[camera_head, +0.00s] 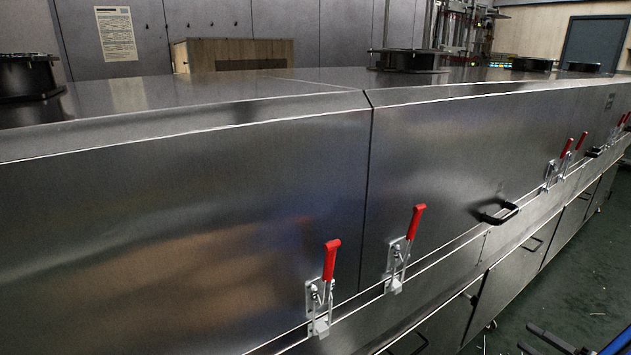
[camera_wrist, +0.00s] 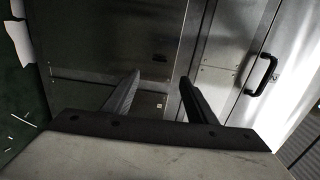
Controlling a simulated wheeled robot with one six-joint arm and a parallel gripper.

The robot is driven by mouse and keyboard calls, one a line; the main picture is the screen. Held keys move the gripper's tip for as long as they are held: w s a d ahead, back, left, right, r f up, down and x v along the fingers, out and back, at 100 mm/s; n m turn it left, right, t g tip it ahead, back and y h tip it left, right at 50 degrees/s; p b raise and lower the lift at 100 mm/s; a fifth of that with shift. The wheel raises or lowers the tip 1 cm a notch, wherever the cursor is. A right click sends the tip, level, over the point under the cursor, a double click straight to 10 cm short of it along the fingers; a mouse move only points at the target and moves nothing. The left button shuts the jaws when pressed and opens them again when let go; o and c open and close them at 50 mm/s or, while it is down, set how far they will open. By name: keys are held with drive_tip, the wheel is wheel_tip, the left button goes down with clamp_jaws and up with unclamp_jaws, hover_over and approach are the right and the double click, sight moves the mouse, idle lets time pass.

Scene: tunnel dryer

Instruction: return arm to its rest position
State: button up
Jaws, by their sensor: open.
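My gripper (camera_wrist: 160,84) shows in the wrist view with its two dark fingers apart and nothing between them. Beyond the fingers are grey metal panels of the dryer (camera_wrist: 110,40). A black handle (camera_wrist: 262,75) is to the right of the fingers, apart from them. In the head view, dark parts at the lower right corner (camera_head: 550,342) look like part of my arm or gripper, cut off by the frame edge. The tunnel dryer (camera_head: 200,200) fills most of the head view.
Red-handled toggle clamps (camera_head: 331,260) (camera_head: 416,222) stand upright along the dryer's side. A black handle (camera_head: 499,213) juts out from the panel. Green floor (camera_head: 585,275) at the right is mostly open, with small light scraps. Dark round fittings (camera_head: 408,60) sit on top.

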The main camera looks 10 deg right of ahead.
drive_tip(key=w+a+r+n+g+y, duration=0.1)
drive_tip(key=w+a+r+n+g, duration=0.2)
drive_tip(key=a, duration=0.5)
drive_tip(key=w+a+r+n+g+y, duration=0.1)
drive_tip(key=w+a+r+n+g, duration=0.1)
drive_tip(key=a+r+g, duration=0.55)
drive_tip(key=w+a+r+n+g+y, duration=0.2)
drive_tip(key=a+r+n+g, duration=0.1)
drive_tip(key=a, duration=0.7)
drive_tip(key=s+a+r+n+t+h, duration=0.1)
drive_tip(key=s+a+r+n+h, duration=0.1)
drive_tip(key=s+a+r+h, duration=0.3)
drive_tip(key=s+a+r+n+h, duration=0.3)
drive_tip(key=s+a+r+h, duration=0.3)
drive_tip(key=a, duration=0.5)
drive_tip(key=shift+s+a+r+t, duration=0.35)
drive_tip(key=shift+s+r, duration=0.2)
drive_tip(key=shift+r, duration=0.25)
